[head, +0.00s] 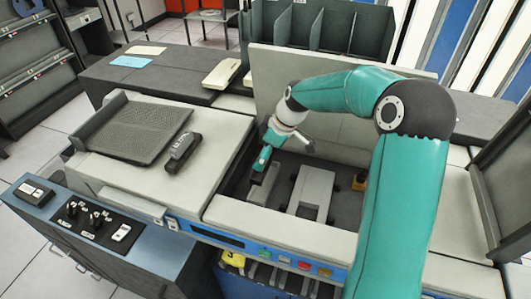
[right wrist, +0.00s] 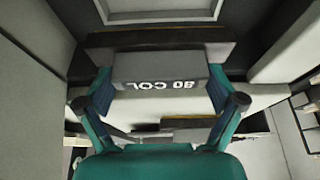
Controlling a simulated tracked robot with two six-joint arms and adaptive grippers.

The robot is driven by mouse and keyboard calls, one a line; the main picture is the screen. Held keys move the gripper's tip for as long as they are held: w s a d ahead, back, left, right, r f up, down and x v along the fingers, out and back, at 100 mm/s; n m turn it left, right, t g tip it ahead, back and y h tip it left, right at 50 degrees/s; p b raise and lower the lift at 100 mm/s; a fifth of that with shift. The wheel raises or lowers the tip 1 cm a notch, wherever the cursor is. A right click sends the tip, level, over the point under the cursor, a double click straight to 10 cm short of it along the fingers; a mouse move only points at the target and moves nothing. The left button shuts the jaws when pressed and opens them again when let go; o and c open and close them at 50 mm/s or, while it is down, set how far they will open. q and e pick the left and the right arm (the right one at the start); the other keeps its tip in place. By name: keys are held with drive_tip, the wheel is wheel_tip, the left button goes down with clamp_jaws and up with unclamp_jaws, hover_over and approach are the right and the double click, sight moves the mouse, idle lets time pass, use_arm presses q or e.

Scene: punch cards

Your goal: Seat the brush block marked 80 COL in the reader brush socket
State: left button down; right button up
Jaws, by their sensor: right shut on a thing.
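The grey brush block (right wrist: 160,80) marked 80 COL is held between the two teal fingers of my right gripper (right wrist: 160,105) in the right wrist view. Its lettering appears upside down there. In the head view my right gripper (head: 260,163) points down into the left part of the machine's open bay (head: 283,162). The held block is hard to make out there. A grey elongated part (head: 265,188) lies just below the gripper; I cannot tell whether it is the reader brush socket. I cannot tell whether the block touches anything below. My left gripper is in neither view.
The bay's walls surround the gripper closely. A dark block (head: 183,153) with unreadable lettering lies on the left deck beside a ribbed tray (head: 132,128).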

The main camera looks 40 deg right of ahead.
drive_tip(key=shift+w+f+b, duration=0.15)
drive_tip(key=shift+f+b, duration=0.15)
drive_tip(key=shift+f, duration=0.2)
drive_tip(key=shift+f+b, duration=1.35)
drive_tip(key=shift+f, duration=0.8)
drive_tip(key=shift+f+b, duration=1)
drive_tip(key=shift+f, duration=0.05)
drive_tip(key=shift+f, duration=0.1)
drive_tip(key=o, duration=1)
